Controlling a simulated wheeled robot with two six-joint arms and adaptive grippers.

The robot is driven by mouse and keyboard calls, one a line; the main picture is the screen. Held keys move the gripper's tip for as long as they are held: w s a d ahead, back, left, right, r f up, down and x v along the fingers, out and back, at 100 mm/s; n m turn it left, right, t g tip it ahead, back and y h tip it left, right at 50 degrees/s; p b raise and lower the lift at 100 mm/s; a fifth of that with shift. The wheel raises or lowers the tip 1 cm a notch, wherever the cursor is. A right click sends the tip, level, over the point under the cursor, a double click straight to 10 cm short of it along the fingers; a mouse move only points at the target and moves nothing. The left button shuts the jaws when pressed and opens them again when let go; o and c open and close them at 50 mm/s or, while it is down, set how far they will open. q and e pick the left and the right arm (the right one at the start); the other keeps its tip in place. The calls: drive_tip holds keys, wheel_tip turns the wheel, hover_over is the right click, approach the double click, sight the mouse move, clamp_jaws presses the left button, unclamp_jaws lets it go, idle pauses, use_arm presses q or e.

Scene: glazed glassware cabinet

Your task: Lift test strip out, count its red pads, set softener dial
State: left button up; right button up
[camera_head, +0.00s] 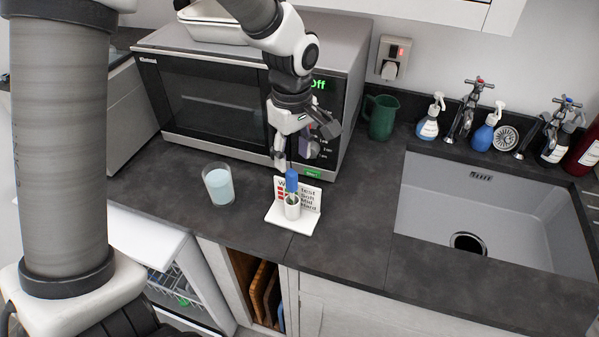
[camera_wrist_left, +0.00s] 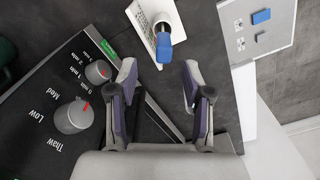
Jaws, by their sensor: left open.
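The blue-topped test strip (camera_head: 291,180) stands upright in a small white cup on a white stand (camera_head: 276,218), in front of the microwave. The stand's back card has printed words and red marks; the strip's pads are hidden. In the left wrist view the blue top (camera_wrist_left: 164,47) is just beyond the fingertips, with the white stand (camera_wrist_left: 141,20) behind it. My left gripper (camera_head: 304,153) is open and empty above the strip, apart from it. In the left wrist view, its fingers (camera_wrist_left: 157,78) are spread. I cannot identify the softener dial. My right gripper is not in view.
A glass of pale blue liquid (camera_head: 219,186) stands left of the stand. The microwave (camera_head: 215,95) is close behind my gripper, its knobs (camera_wrist_left: 74,117) near the fingers. A green jug (camera_head: 381,117) and sink (camera_head: 490,205) are to the right. A light panel (camera_wrist_left: 245,45) carries a blue block.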

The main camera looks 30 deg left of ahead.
sight(292, 172)
use_arm(q)
drive_tip(key=shift+s+f+p, duration=0.3)
drive_tip(key=shift+f, duration=0.3)
drive_tip(key=shift+s+f+p, duration=0.3)
drive_tip(key=shift+f, duration=0.25)
drive_tip(key=f, duration=0.1)
drive_tip(key=w+f, duration=0.1)
drive_tip(key=f, duration=0.1)
drive_tip(key=shift+a, duration=0.1)
drive_tip(key=shift+w+f, duration=0.1)
drive_tip(key=shift+f, duration=0.05)
drive_tip(key=shift+s, duration=0.25)
drive_tip(key=c, duration=0.3)
drive_tip(key=shift+s+r, duration=0.15)
drive_tip(key=shift+r, duration=0.05)
drive_tip(key=c, duration=0.6)
clamp_jaws()
